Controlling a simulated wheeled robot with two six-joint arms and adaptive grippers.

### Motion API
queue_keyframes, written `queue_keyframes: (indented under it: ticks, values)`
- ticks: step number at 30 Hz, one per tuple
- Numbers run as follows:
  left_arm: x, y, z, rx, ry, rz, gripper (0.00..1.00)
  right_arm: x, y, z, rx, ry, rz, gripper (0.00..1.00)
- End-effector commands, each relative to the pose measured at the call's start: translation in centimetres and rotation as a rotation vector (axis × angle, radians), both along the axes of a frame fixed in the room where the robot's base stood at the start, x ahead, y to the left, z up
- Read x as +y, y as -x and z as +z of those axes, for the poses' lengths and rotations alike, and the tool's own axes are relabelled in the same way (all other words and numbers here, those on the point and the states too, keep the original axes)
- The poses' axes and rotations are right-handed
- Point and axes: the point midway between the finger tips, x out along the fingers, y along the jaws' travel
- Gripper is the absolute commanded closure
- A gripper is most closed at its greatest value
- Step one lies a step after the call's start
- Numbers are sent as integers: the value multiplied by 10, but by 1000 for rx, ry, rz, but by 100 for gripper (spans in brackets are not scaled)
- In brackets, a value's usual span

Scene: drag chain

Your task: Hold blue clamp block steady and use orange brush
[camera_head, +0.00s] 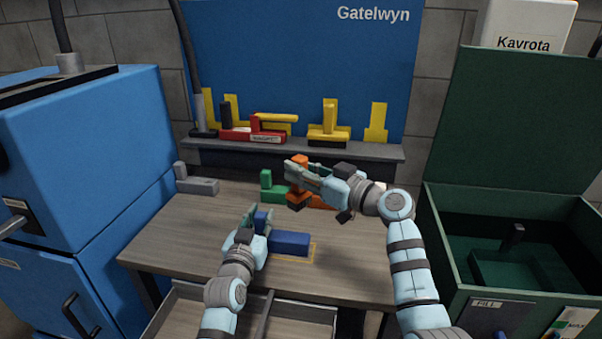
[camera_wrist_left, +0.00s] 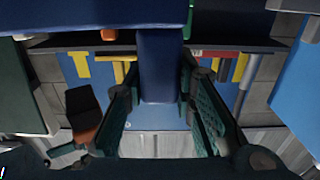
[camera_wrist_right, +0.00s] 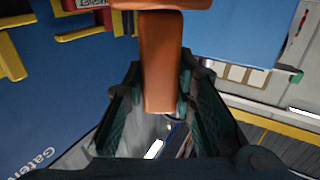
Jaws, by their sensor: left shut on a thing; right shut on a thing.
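The blue clamp block (camera_head: 290,243) lies on the table inside a tan outline, with an upright part at its left end. My left gripper (camera_head: 258,219) is shut on that upright part, which stands between the fingers in the left wrist view (camera_wrist_left: 160,65). My right gripper (camera_head: 299,174) is shut on the handle of the orange brush (camera_head: 298,160). The brush is held upright behind and above the block, dark bristles down. Its orange handle fills the gap between the fingers in the right wrist view (camera_wrist_right: 162,70). The brush also shows at lower left in the left wrist view (camera_wrist_left: 84,108).
A green clamp block (camera_head: 270,189), an orange one (camera_head: 321,203) and a grey one (camera_head: 196,184) stand along the table's back. A shelf (camera_head: 370,151) behind holds red and yellow pieces. A green crate (camera_head: 440,205) stands right, a blue cabinet (camera_head: 95,150) left.

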Motion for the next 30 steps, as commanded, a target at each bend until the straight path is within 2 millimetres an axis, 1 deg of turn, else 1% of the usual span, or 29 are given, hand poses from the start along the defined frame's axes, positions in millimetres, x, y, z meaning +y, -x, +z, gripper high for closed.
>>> queue_keyframes:
  ticks: [5,6,8,9,17,20,23,30]
  values:
    - [0,0,0,0,0,0,100,0,0,0,-1,-1,0,100]
    - [0,0,0,0,0,0,70,0,0,0,-1,-1,0,100]
    - [0,0,0,0,0,0,60,0,0,0,-1,-1,0,100]
    - [0,0,0,0,0,0,54,0,0,0,-1,-1,0,100]
    - [0,0,0,0,0,0,53,0,0,0,-1,-1,0,100]
    - [1,5,-1,0,0,0,53,0,0,0,-1,-1,0,100]
    - [3,21,-1,0,0,0,53,0,0,0,-1,-1,0,100]
    - [12,86,-1,1,1,1,53,0,0,0,-1,-1,0,100]
